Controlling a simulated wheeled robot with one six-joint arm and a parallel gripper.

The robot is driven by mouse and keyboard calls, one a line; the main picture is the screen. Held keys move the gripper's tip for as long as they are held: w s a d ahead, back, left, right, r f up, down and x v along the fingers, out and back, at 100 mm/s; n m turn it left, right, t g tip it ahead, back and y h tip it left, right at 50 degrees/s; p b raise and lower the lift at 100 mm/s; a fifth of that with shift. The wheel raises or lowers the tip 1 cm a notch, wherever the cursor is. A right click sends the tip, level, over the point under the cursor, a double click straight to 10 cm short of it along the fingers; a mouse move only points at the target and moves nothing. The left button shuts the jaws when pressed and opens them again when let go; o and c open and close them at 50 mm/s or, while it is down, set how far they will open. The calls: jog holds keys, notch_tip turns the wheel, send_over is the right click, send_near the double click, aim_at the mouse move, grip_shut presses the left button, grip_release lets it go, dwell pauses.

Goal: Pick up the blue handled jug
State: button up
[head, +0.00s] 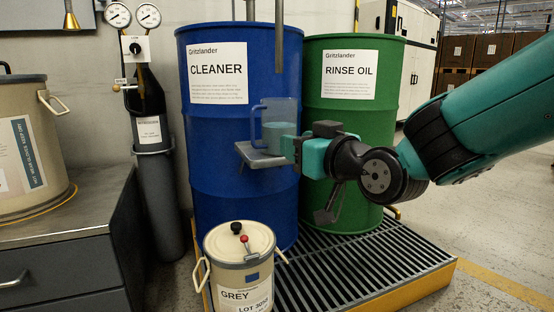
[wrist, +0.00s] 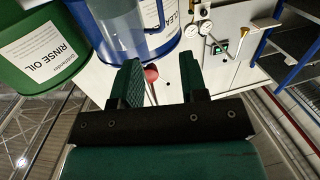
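The jug (head: 277,119) is clear and bluish with a blue handle (head: 255,124) on its left side. It stands upright on a small grey shelf (head: 258,158) in front of the blue CLEANER drum (head: 225,130). A teal patch shows in its lower part; I cannot tell whether this is liquid. My gripper (head: 290,148) is at the jug's right side, close to it; contact cannot be told. In the wrist view the jug (wrist: 128,22) shows beyond the fingers at the top. My gripper (wrist: 160,68) has its fingers apart there, with no jug between them.
The green RINSE OIL drum (head: 330,130) stands behind my arm. A grey-labelled can (head: 238,262) with a red knob stands in front of the blue drum. A slatted grate with yellow edge (head: 370,262) lies below. Floor at right is clear.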

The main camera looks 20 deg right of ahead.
jog(key=w+p, duration=0.1)
jog(key=p, duration=1.4)
send_near(254, 129)
jog(key=x, duration=0.5)
jog(key=shift+w+a, duration=0.1)
jog(key=shift+w, duration=0.3)
jog(key=p+x, duration=0.1)
jog(key=x, duration=0.3)
jog(key=shift+w+a, duration=0.1)
jog(key=shift+w, duration=0.3)
grip_shut()
